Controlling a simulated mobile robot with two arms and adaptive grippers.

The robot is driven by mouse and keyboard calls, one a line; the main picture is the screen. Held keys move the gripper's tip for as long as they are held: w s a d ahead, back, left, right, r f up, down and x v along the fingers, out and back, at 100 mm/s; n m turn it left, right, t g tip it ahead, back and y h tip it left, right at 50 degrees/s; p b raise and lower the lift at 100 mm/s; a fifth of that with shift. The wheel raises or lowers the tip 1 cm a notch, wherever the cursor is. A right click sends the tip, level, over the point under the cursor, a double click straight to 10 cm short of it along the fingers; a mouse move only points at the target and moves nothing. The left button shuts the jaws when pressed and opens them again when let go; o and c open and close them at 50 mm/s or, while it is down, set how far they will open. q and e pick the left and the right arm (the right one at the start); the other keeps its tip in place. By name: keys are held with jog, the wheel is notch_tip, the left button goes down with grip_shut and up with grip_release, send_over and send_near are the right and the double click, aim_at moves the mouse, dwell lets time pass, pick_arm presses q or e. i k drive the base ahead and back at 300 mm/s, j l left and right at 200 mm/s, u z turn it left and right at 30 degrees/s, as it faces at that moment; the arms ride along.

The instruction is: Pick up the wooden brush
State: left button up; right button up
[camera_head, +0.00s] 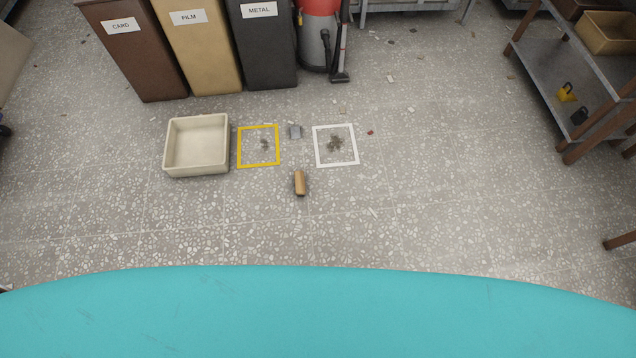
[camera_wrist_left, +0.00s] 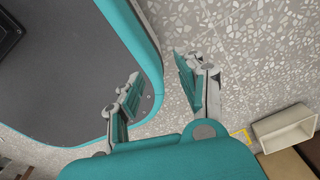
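A small wooden brush (camera_head: 299,183) lies on the speckled floor, just in front of the gap between a yellow square outline (camera_head: 240,150) and a white square outline (camera_head: 354,150). Dark debris shows inside both outlines. My left gripper (camera_wrist_left: 155,92) is open and empty in the left wrist view, its two teal-padded fingers apart above the floor and beside my own base. It is far from the brush, which I cannot make out in that view. Neither gripper shows in the head view. My right gripper is not in view.
A cream tray (camera_head: 170,160) stands left of the yellow outline. Bins labelled card (camera_head: 135,55), film (camera_head: 198,50) and metal (camera_head: 265,50) and a red-grey vacuum (camera_head: 318,40) stand behind. A shelf (camera_head: 560,75) is at right.

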aim_at(299, 175)
jog(key=i+j+z, duration=0.15)
jog(key=z, duration=0.25)
jog(key=i+j+z, duration=0.1)
jog(key=j+z, duration=0.15)
jog(key=z, duration=0.15)
jog(key=i+j+z, duration=0.1)
jog(key=j+z, duration=0.25)
jog(key=l, duration=0.1)
